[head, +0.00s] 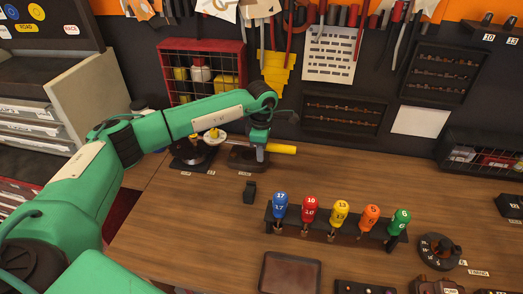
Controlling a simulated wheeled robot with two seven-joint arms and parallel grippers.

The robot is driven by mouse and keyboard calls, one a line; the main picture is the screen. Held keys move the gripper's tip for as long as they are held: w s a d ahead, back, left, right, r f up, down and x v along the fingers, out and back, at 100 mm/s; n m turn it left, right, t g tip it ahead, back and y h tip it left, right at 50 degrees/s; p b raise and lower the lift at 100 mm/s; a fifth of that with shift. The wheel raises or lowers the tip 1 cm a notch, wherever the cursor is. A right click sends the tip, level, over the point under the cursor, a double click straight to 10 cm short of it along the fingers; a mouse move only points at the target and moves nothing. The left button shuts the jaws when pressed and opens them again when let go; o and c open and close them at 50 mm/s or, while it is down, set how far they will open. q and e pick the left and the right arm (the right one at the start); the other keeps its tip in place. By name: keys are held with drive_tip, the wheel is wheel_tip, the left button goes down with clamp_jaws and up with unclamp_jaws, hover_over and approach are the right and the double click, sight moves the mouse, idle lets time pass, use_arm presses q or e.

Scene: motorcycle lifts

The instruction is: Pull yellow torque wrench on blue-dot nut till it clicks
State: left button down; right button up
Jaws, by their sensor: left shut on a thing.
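My left arm reaches in from the left, and my left gripper (260,153) is shut on the yellow torque wrench (283,149). The yellow handle sticks out to the right of the fingers. On the other side, a pale and yellow part of what looks like the same tool reaches left over a dark round fixture (190,158) on the bench. The blue-dot nut cannot be made out; the wrench head and my arm cover that spot. My right gripper is not in view.
A rack of numbered coloured-handle tools (322,233) stands in front on the wooden bench (180,235). A small black block (250,192) lies between it and the gripper. A dark block (247,160) sits under the gripper. A red wire basket (172,70) stands behind.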

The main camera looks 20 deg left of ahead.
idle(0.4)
use_arm(q)
drive_tip(key=shift+f+b, duration=0.1)
drive_tip(key=shift+b, duration=0.3)
idle(0.4)
drive_tip(key=shift+s, duration=0.1)
drive_tip(key=s+m, duration=0.2)
drive_tip(key=s, duration=0.1)
drive_tip(key=s+m, duration=0.1)
drive_tip(key=s, duration=0.1)
drive_tip(key=shift+s+d+b, duration=0.25)
drive_tip(key=shift+d+b, duration=0.05)
drive_tip(key=shift+f, duration=0.1)
drive_tip(key=shift+s+a+m+b, duration=0.15)
drive_tip(key=shift+s+m+b, duration=0.3)
drive_tip(key=shift+s, duration=0.6)
drive_tip(key=shift+s+a+m+b, duration=0.15)
drive_tip(key=shift+s+m+b, duration=0.1)
drive_tip(key=shift+s+m, duration=0.6)
drive_tip(key=shift+s+a, duration=0.1)
drive_tip(key=shift+s, duration=0.75)
